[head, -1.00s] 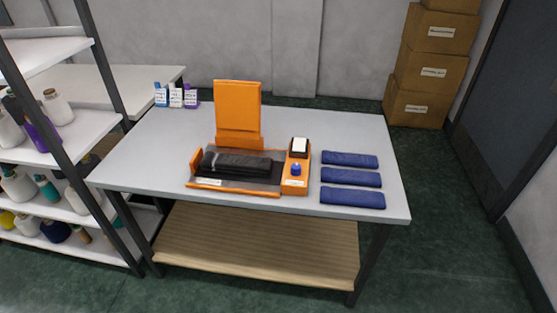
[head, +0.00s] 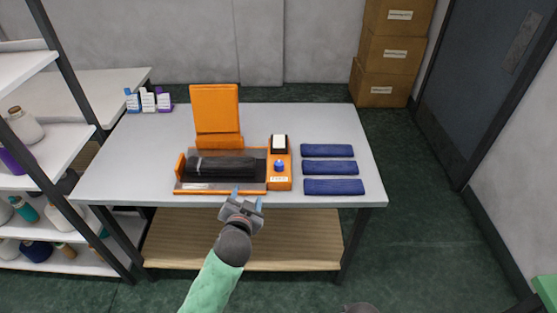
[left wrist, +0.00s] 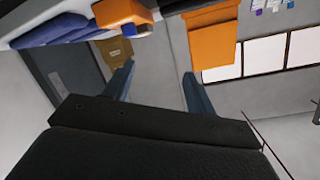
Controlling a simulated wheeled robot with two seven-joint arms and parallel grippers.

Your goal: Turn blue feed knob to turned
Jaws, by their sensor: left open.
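The blue feed knob (head: 279,165) sits on the orange control block at the right end of an orange machine (head: 180,187) on the grey table. A black roll (head: 222,165) lies in the machine's bed, and its orange lid (head: 215,110) stands upright behind. My left gripper (head: 247,195) is open and empty near the table's front edge, in front of the machine and left of the knob, apart from it. In the left wrist view its two fingers (left wrist: 157,85) are spread, with the orange block (left wrist: 120,12) and blue knob (left wrist: 129,31) beyond. My right gripper is not visible.
Several folded blue cloths (head: 330,167) lie right of the machine. Small bottles (head: 148,99) stand at the table's back left. Cardboard boxes (head: 393,50) are stacked behind. The table's back right is clear.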

